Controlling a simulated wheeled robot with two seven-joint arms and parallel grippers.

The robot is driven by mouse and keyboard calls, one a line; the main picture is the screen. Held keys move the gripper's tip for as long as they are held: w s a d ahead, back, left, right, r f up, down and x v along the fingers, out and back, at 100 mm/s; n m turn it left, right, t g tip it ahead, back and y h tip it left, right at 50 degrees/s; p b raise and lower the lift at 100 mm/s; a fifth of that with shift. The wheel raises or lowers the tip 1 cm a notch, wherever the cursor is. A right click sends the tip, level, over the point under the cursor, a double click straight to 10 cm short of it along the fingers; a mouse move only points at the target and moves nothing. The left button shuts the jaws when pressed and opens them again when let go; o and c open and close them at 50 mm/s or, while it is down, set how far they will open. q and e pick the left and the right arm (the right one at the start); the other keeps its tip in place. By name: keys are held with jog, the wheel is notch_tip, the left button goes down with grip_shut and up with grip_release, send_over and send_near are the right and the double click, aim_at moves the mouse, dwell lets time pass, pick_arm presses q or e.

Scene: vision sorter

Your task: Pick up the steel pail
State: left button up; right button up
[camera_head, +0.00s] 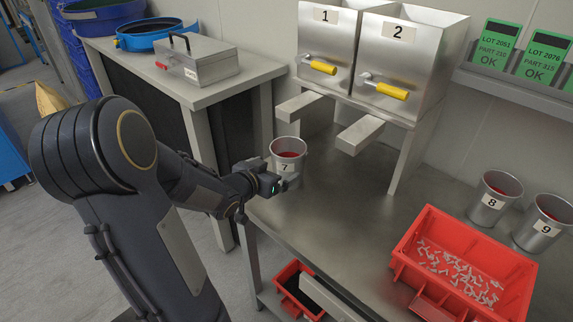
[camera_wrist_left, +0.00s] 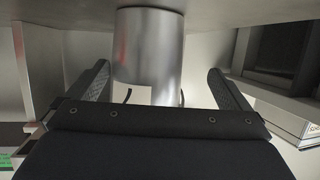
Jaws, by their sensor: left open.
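A steel pail (camera_head: 289,150) labelled 7, with red inside, stands upright at the left end of the metal bench (camera_head: 350,215). My left gripper (camera_head: 282,185) is low in front of this pail, its fingers partly hidden by the wrist. In the left wrist view, which looks upside down, the pail (camera_wrist_left: 148,50) shows between the two spread fingers of the left gripper (camera_wrist_left: 159,72). The fingers are open, with a gap on each side; I cannot tell how far in the pail is. Two more steel pails, 8 (camera_head: 494,200) and 9 (camera_head: 543,224), stand at the right. My right gripper is not in view.
Two steel hoppers, 1 (camera_head: 318,55) and 2 (camera_head: 396,80), with yellow handles stand behind the bench. A red tray (camera_head: 408,262) of small metal parts lies at the front right. The bench middle is clear.

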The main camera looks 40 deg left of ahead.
aim_at(288, 154)
pick_arm(q)
jog(key=x, duration=0.3)
jog(key=shift+w+d+f, duration=0.25)
jog(key=shift+w+d, duration=0.05)
jog(key=shift+w, duration=0.1)
jog(key=shift+s, duration=0.1)
jog(key=shift+c, duration=1)
jog(key=shift+s+d, duration=0.25)
jog(key=c, duration=1.2)
jog(key=shift+r, duration=0.15)
jog(key=shift+c, duration=0.7)
jog(key=shift+s+d, duration=0.1)
